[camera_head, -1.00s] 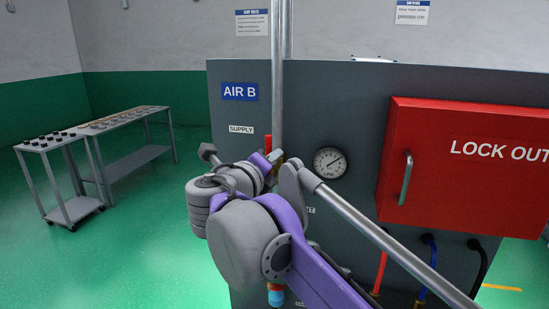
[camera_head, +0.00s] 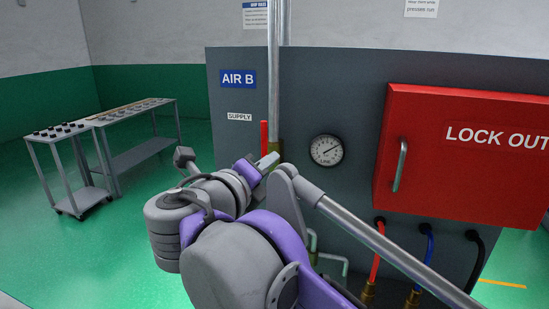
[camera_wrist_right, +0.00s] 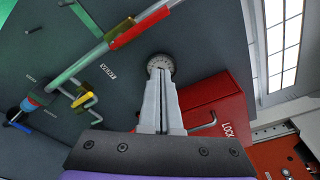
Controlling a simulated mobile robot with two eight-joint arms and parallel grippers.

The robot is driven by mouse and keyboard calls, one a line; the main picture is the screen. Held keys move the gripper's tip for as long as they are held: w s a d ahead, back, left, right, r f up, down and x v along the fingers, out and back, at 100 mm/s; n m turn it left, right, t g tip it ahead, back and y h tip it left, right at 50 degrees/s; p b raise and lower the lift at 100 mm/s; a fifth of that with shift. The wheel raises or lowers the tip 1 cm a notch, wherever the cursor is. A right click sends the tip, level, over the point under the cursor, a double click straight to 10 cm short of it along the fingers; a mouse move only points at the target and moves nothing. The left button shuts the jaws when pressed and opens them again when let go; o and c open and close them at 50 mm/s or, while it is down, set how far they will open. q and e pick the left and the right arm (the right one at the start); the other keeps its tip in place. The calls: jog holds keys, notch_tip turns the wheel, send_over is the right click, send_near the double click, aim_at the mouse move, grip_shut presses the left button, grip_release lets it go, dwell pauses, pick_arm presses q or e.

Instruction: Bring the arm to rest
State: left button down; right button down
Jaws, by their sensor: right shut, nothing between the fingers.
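My right arm (camera_head: 225,255) reaches in from the lower right in the head view. Its gripper (camera_head: 271,161) is in front of the grey panel, just below the red handle (camera_head: 264,135) on the metal pipe (camera_head: 274,80). In the wrist view the two fingers of the gripper (camera_wrist_right: 160,78) lie together, shut and empty. Their tips appear over the lower part of the gauge (camera_wrist_right: 160,65); I cannot tell the gap to the panel. The red handle also shows in the wrist view (camera_wrist_right: 140,27), apart from the fingers. My left gripper is not in view.
The grey panel (camera_head: 330,105) carries a dial gauge (camera_head: 326,150), a red lockout box (camera_head: 460,150) and red, blue and black hoses below. A yellow handle (camera_wrist_right: 82,99) shows in the wrist view. A cart (camera_head: 75,170) and bench (camera_head: 145,155) stand left, with open green floor around them.

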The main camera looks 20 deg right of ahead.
jog(key=shift+a, duration=0.2)
jog(key=s+d+f+m+g+y, duration=0.1)
jog(key=s+d+f+m+g, duration=0.15)
jog(key=f+m, duration=0.4)
jog(key=s+d+f+m+g+y, duration=0.1)
jog(key=s+d+f+m+y, duration=0.2)
jog(key=f, duration=0.6)
jog(key=s+d+f+m+g, duration=0.2)
jog(key=f+m, duration=0.5)
jog(key=f, duration=0.1)
jog(key=s+a+f+m+y, duration=0.1)
jog(key=s+f+m+y, duration=0.2)
jog(key=s+f+m, duration=0.3)
jog(key=s+a+f+m+g+y, duration=0.1)
jog(key=s+f+m+y, duration=0.3)
jog(key=f+m, duration=1.1)
jog(key=shift+s+a+m, duration=0.65)
jog(key=shift+s+a, duration=0.1)
jog(key=shift+s, duration=0.1)
jog(key=shift+d+g, duration=0.1)
jog(key=shift+g, duration=0.25)
